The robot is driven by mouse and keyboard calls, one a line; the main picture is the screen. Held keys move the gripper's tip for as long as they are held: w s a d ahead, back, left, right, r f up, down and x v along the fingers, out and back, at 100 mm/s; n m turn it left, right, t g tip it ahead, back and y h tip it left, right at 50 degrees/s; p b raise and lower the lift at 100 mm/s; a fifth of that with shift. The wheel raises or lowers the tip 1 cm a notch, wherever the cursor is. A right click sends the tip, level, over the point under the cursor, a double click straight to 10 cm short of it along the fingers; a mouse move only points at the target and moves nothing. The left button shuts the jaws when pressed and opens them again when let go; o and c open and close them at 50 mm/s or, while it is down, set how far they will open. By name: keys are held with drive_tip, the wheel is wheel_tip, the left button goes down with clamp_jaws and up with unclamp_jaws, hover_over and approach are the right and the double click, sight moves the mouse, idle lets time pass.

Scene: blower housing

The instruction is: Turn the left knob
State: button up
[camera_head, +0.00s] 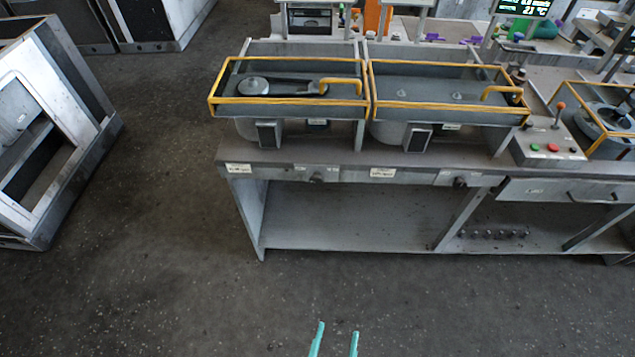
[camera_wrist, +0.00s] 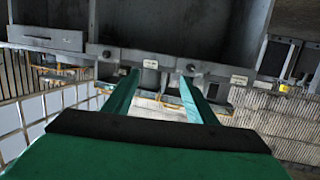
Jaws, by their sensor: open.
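The left knob (camera_head: 318,178) is a small dark knob on the bench's front edge, below the left yellow-framed bay. A similar right knob (camera_head: 460,182) sits further right on the same edge. The wrist view shows the bench upside down, so the left knob (camera_wrist: 190,68) appears on the right there and the right knob (camera_wrist: 107,53) on the left. My gripper (camera_head: 337,328) has two teal fingers, apart and empty, low in the head view, well short of the bench. In the wrist view my gripper (camera_wrist: 160,76) points towards the bench front, its right fingertip overlapping near the left knob.
The grey bench (camera_head: 300,158) has an open shelf below and a drawer (camera_head: 570,190) at right. A control box (camera_head: 548,148) with a lever and coloured buttons stands on top. A grey cabinet (camera_head: 50,120) stands at far left. The floor before the bench is clear.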

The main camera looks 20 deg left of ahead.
drive_tip(key=w+a+f+n+y, duration=0.1)
drive_tip(key=w+a+f, duration=0.15)
drive_tip(key=w, duration=0.45)
drive_tip(key=w+a+f+n+y, duration=0.1)
drive_tip(key=w+a, duration=0.3)
drive_tip(key=w, duration=0.4)
drive_tip(key=n+t+y, duration=0.1)
drive_tip(key=t+y, duration=0.1)
approach(316, 182)
drive_tip(key=x, duration=0.8)
drive_tip(key=shift+w, duration=0.2)
drive_tip(key=c, duration=1)
drive_tip(key=shift+f, duration=0.1)
drive_tip(key=shift+c, duration=0.3)
drive_tip(key=shift+n, duration=1.1)
drive_tip(key=o, duration=1.1)
drive_tip(key=shift+c, duration=0.2)
